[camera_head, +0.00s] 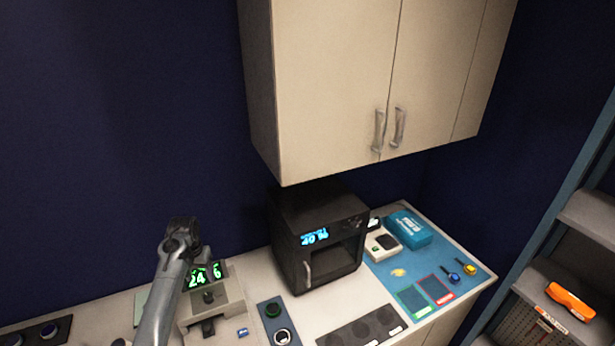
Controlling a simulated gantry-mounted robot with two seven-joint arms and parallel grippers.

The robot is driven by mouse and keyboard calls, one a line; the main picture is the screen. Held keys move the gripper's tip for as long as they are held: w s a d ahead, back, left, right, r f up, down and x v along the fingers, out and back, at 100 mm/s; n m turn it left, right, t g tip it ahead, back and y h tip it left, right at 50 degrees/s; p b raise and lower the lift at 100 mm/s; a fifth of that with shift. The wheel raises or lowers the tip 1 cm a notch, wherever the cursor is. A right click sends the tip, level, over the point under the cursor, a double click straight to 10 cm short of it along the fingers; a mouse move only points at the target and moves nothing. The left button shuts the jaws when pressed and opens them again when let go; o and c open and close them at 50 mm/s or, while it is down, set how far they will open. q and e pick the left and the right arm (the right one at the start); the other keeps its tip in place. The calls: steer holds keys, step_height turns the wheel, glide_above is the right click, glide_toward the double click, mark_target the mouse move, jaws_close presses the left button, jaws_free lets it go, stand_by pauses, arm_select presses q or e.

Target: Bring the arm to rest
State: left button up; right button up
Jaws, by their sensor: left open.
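My left arm rises from the bottom edge, left of centre. Its gripper (184,228) is at the upper end, in front of the dark blue wall and over the back of the counter. It is open, and I see nothing held in it. It appears just above and left of a device with a green lit display (203,275); I cannot tell the exact gap. My right gripper is not in view.
A black box-shaped appliance (318,240) stands on the counter (325,303) below closed wall cabinets (330,80). A blue mat (452,260) holds a blue box (409,229) and small tools. Shelves at the right hold an orange item (570,301).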

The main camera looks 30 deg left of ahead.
arm_select(q)
steer(key=s+d+f+m+t+y, duration=0.1)
steer(key=s+d+f+m, duration=0.1)
steer(key=s+d, duration=0.35)
steer(key=s+d+f+m+y+p, duration=0.1)
steer(key=s+d+f+m, duration=0.1)
steer(key=d, duration=0.6)
steer(key=s+d+f+m+t+y, duration=0.1)
steer(key=s+d+m, duration=0.1)
steer(key=s+d, duration=0.35)
steer(key=s+d+r+m+h, duration=0.1)
steer(key=s+d+r, duration=0.2)
steer(key=d, duration=0.6)
steer(key=s+d+r+m+t+h, duration=0.1)
steer(key=s+d+r+h, duration=0.1)
steer(key=s+d, duration=0.6)
steer(key=shift+s+d+r+t, duration=0.15)
steer(key=shift+d+r+t, duration=0.3)
steer(key=shift+d, duration=0.8)
steer(key=shift+r, duration=0.1)
